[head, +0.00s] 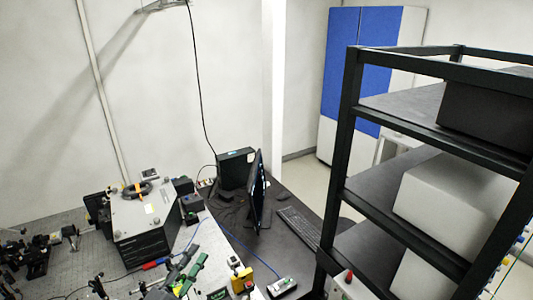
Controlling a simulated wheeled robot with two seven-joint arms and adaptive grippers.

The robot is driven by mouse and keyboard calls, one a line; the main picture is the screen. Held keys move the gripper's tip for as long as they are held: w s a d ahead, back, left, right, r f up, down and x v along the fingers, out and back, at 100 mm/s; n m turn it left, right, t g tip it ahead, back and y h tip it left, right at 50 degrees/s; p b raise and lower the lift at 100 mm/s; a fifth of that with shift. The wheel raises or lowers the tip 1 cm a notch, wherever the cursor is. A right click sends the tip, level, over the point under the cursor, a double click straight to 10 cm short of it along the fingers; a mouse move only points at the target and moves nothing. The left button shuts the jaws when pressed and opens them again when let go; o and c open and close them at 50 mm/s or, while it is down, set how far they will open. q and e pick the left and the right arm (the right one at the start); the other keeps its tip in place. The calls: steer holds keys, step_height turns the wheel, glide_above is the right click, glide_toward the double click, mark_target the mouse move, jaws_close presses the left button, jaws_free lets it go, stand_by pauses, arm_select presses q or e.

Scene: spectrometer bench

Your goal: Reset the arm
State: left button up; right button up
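I cannot make out my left gripper clearly. The dark parts crowded at the bottom edge of the head view do not let me tell its fingers apart or whether they are open. My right gripper does not show. A box-shaped instrument with a light top and black front (148,222) stands on the optical bench (40,225). Green and black tool-like parts (188,272) lie in front of it, partly cut off by the bottom edge. I see nothing clearly held.
A monitor (257,192), a keyboard (299,226) and a dark box (235,168) stand on the dark desk. A black shelf rack (345,150) with white boxes (450,195) rises at the right. A blue and white cabinet (358,75) stands behind. Optical mounts (38,250) crowd the lower left.

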arm_select(q)
steer(key=a+f+n+y, duration=0.8)
steer(key=a+n, duration=0.1)
steer(key=a, duration=0.1)
steer(key=s+a+f+n+g+y, duration=0.2)
steer(key=s+a+f+n+g, duration=0.15)
steer(key=f, duration=0.35)
steer(key=s+a+f+n+g+y, duration=0.25)
steer(key=s+a+f, duration=0.2)
steer(key=f, duration=0.35)
steer(key=s+d+f+n+g+h, duration=0.1)
steer(key=s+f+n+g, duration=0.1)
steer(key=s+f+g, duration=0.55)
steer(key=s+d+f+n+g+h, duration=0.25)
steer(key=s+f, duration=0.65)
steer(key=s, duration=0.6)
step_height(320, 180, down, 36)
steer(key=b, duration=0.7)
steer(key=s+f+g+b, duration=0.2)
steer(key=s+f+b, duration=0.4)
steer(key=s+f, duration=1.4)
step_height(320, 180, down, 4)
steer(key=shift+s+d+f+m, duration=0.2)
steer(key=shift+s+d+m, duration=0.15)
steer(key=shift+s+m, duration=0.1)
